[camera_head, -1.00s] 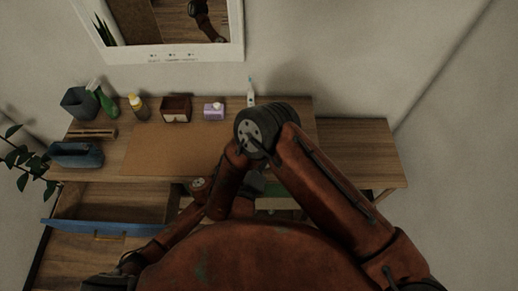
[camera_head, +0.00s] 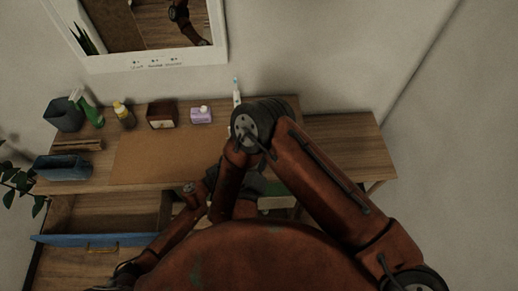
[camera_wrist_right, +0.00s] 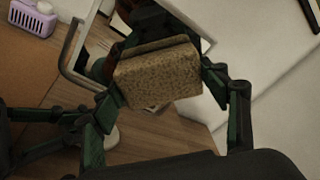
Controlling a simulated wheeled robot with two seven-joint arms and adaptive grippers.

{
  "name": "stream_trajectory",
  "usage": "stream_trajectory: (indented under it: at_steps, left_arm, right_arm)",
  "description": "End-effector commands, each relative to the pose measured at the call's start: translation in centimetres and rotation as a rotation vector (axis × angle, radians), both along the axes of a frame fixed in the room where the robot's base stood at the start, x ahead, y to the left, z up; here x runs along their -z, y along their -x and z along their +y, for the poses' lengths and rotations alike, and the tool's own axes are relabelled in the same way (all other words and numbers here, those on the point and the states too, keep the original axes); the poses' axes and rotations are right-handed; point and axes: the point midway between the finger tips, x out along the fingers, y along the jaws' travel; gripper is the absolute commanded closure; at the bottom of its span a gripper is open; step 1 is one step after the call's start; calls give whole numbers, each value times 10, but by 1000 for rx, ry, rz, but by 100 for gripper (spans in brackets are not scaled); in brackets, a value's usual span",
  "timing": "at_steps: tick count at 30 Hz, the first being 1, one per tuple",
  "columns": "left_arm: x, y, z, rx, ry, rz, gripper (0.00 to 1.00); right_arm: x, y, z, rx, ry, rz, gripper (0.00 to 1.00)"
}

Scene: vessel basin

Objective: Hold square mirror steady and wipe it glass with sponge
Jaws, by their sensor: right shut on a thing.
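My right gripper (camera_wrist_right: 166,92) is shut on a tan speckled sponge (camera_wrist_right: 158,76), one finger at each side. Behind the sponge, in the right wrist view, is the tilted square mirror (camera_wrist_right: 67,62) with a pale frame; the sponge covers much of it. I cannot tell whether sponge and glass touch. Dark green gripper parts at the left of that view appear to be my left gripper (camera_wrist_right: 76,128); its hold on the mirror is unclear. In the head view my arms hide the sponge and most of the grippers.
A drawer (camera_head: 95,240) stands open at left. A white-framed mirror (camera_head: 150,64) hangs on the wall.

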Motion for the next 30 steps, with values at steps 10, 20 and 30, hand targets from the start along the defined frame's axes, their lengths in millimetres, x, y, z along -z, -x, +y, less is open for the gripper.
stream_trajectory:
  at_steps: [10, 20, 30]
  left_arm:
    - [0, 1, -1, 1, 0, 0, 100]
    - [1, 1, 0, 1, -1, 1, 100]
    - [1, 1, 0, 1, -1, 1, 100]
  right_arm:
    - [0, -3, 28, 0, -2, -2, 42]
    - [0, -3, 20, 1, 1, 0, 42]
    - [0, 1, -6, 0, 0, 0, 42]
